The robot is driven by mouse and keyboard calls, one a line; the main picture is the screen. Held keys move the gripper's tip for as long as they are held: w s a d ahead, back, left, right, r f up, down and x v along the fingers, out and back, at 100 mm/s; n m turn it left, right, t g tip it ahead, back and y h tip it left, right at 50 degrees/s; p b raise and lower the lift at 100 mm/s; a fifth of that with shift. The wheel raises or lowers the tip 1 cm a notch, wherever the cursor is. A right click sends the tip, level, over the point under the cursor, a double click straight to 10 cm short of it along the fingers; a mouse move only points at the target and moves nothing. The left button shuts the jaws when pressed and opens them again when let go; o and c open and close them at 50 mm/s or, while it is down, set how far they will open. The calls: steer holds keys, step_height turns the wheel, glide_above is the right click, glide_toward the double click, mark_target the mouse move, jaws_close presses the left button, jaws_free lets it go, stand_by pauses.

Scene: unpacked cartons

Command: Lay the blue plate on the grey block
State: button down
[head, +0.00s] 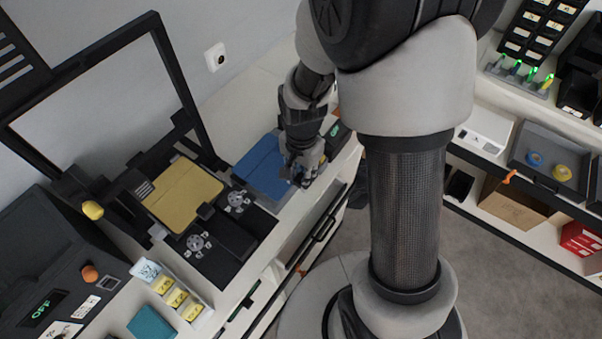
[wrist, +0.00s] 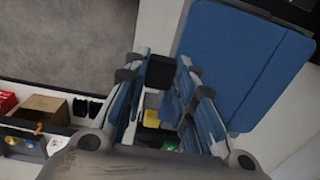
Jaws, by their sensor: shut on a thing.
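The blue plate (head: 263,168) is a flat, squarish sheet at the back of the white bench, beside my gripper (head: 303,172). In the wrist view the plate (wrist: 240,60) fills the upper right, close to the right finger. My gripper (wrist: 163,72) is shut on the plate, at its edge nearest me in the head view. The fingers partly hide the exact grip. I cannot tell whether the plate touches the bench. I cannot clearly make out a grey block.
A black-framed printer (head: 150,195) with a yellow plate (head: 183,193) on its bed stands left of the blue plate. A dark device with a green display (head: 337,131) is just behind my gripper. Yellow-labelled boxes (head: 178,298) and a teal item (head: 152,325) sit at front left.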

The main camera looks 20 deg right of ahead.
steer(key=shift+f, duration=0.15)
steer(key=shift+f+b, duration=0.9)
steer(key=shift+f, duration=0.1)
steer(key=c, duration=1.2)
jaws_free()
steer(key=shift+c, duration=0.2)
steer(key=shift+r, duration=0.2)
steer(key=shift+r+p, duration=1.45)
steer(key=shift+r, duration=0.05)
steer(key=shift+r, duration=0.1)
